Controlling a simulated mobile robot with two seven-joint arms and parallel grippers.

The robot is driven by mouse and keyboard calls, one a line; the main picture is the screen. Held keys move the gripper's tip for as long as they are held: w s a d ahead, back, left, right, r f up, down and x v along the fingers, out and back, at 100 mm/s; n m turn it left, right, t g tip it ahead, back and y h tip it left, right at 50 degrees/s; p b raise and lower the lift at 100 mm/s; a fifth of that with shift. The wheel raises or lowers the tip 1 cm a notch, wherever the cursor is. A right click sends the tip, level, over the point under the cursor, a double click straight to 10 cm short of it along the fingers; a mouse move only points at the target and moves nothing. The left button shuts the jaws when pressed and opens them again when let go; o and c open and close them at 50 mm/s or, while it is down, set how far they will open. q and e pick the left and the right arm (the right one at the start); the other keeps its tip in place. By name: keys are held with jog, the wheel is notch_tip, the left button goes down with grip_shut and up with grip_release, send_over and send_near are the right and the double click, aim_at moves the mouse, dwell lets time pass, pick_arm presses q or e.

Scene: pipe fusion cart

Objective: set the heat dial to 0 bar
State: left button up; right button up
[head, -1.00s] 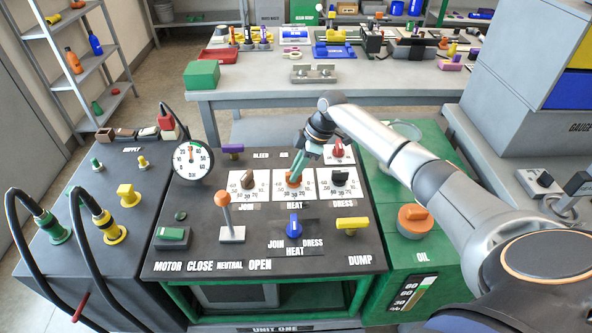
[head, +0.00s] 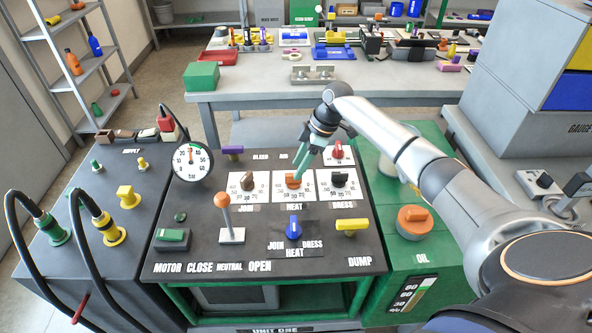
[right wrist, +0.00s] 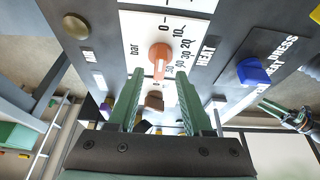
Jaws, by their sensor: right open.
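The heat dial (head: 293,180) is the orange knob in the middle of three dials on the dark sloping panel. It also shows in the right wrist view (right wrist: 160,58), on a white scale plate marked bar. Its handle runs roughly up and down there; I cannot read its exact setting. My right gripper (head: 301,170) is open above it, and no grip on the knob shows. In the right wrist view its fingers (right wrist: 163,82) stand apart, with the knob just beyond the tips. What seems to be my left gripper (right wrist: 292,117) shows small at the right wrist view's edge.
The brown join dial (head: 248,180) and black dress dial (head: 340,179) flank the heat dial. A red knob (head: 338,150) stands behind. In front are a blue selector (head: 294,228), an orange-topped lever (head: 223,200) and a yellow dump handle (head: 352,225).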

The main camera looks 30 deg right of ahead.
jog(key=v, duration=0.9)
jog(key=shift+r, duration=0.4)
jog(key=shift+s+d, duration=0.15)
